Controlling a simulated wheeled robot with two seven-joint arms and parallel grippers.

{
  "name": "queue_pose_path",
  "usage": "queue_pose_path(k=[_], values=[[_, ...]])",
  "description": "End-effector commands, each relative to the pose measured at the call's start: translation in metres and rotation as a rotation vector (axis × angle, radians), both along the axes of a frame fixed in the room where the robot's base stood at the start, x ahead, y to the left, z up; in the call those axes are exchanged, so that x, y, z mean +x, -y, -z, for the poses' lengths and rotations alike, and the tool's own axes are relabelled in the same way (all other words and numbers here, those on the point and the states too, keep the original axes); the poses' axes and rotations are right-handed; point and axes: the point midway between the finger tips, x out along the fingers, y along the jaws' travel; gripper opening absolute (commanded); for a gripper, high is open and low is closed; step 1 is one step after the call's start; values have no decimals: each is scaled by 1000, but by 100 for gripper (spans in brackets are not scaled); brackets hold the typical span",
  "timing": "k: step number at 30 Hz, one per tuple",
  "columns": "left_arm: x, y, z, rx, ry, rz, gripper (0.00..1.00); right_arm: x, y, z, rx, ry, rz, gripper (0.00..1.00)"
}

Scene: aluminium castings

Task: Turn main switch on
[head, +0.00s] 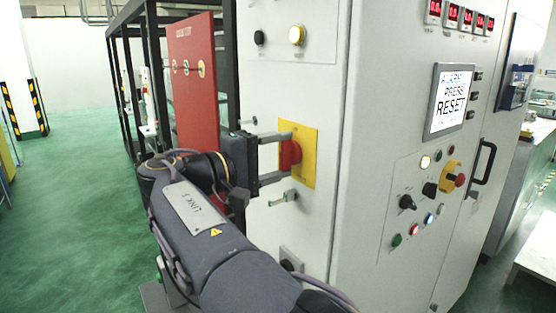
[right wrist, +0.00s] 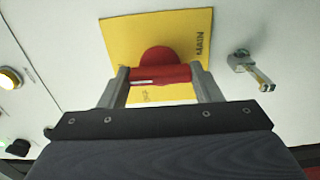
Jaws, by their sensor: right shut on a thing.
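The main switch is a red rotary handle (head: 290,153) on a yellow plate (head: 311,147) on the side of the grey cabinet. My right gripper (head: 285,157) reaches it from the left and is shut on the red handle. In the right wrist view the red handle (right wrist: 161,72) lies between the two grey fingers (right wrist: 160,85), one at each end of its bar. The yellow plate (right wrist: 135,37) there carries the word MAIN and other lettering partly covered by the gripper. My left gripper is not in view.
A red panel (head: 193,90) stands left of the cabinet. Latches (head: 283,198) sit near the yellow plate. The cabinet front has a screen (head: 450,98) reading "ALARM PRESS RESET", several knobs and buttons, and a black door handle (head: 483,162). Green floor at left is clear.

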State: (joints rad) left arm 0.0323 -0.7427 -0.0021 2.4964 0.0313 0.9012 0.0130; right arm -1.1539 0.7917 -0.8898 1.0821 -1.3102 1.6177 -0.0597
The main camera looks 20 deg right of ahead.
Motion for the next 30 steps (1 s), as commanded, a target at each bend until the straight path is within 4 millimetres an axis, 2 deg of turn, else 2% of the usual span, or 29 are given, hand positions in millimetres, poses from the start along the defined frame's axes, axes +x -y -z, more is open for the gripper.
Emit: queue_pose_path(k=[11,12,17,26,30], values=[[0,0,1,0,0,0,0,0,-1,2,4,3,0,35],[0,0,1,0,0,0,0,0,-1,2,4,3,0,59],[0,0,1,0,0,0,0,0,-1,1,3,3,0,80],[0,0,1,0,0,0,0,0,-2,0,3,4,-1,80],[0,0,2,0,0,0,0,-5,-17,1,1,4,-3,80]])
